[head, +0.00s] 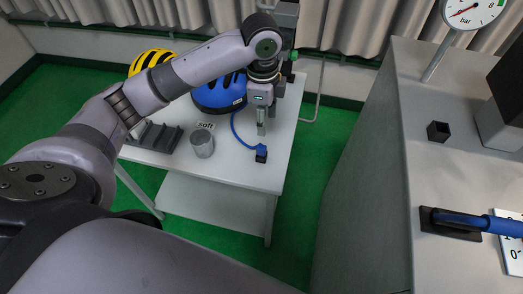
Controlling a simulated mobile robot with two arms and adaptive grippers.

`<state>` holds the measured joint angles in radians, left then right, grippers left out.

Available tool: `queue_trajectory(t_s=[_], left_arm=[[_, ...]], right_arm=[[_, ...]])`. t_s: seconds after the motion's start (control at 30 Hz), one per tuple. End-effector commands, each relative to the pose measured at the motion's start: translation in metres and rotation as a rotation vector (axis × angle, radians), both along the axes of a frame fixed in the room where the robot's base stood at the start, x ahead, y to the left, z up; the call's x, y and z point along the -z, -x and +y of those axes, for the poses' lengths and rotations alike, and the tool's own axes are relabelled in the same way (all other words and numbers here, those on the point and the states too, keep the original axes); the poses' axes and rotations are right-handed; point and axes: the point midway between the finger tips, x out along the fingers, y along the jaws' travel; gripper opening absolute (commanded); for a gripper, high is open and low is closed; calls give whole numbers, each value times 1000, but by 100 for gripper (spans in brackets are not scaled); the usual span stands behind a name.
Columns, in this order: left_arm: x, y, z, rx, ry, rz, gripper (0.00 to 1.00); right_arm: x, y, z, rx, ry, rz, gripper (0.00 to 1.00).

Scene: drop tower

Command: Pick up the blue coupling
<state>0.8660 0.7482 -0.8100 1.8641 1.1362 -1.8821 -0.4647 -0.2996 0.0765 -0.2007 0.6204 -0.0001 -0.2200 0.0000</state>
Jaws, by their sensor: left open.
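The blue piece at the end of a blue hose (235,129), which looks like the blue coupling (262,148), sits at a small black block (261,158) on the white table. Whether it is plugged into the block or only rests on it is too small to tell. My left gripper (262,131) points down just above and behind the coupling in the picture. It is open and seems to hold nothing. My right gripper is not in view.
The white table (228,172) also bears a blue helmet (217,97), a yellow-black helmet (150,62), a grey cup (201,143), a "soft" label (206,125) and a dark rack (160,139). A grey cabinet (375,170) with a blue-handled tool (472,222) stands right. Green floor lies between.

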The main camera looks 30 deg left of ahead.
Motion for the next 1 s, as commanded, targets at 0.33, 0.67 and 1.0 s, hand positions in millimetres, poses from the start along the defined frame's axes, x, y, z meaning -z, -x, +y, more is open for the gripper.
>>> queue_trajectory(t_s=[0.33, 0.67, 1.0], left_arm=[[-4, -6, 20, 9, -23, 29, 42], [67, -7, 19, 7, -22, 26, 42], [102, -8, 18, 8, -21, 23, 42]], right_arm=[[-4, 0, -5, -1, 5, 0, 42], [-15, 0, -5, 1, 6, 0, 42], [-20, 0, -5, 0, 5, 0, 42]])
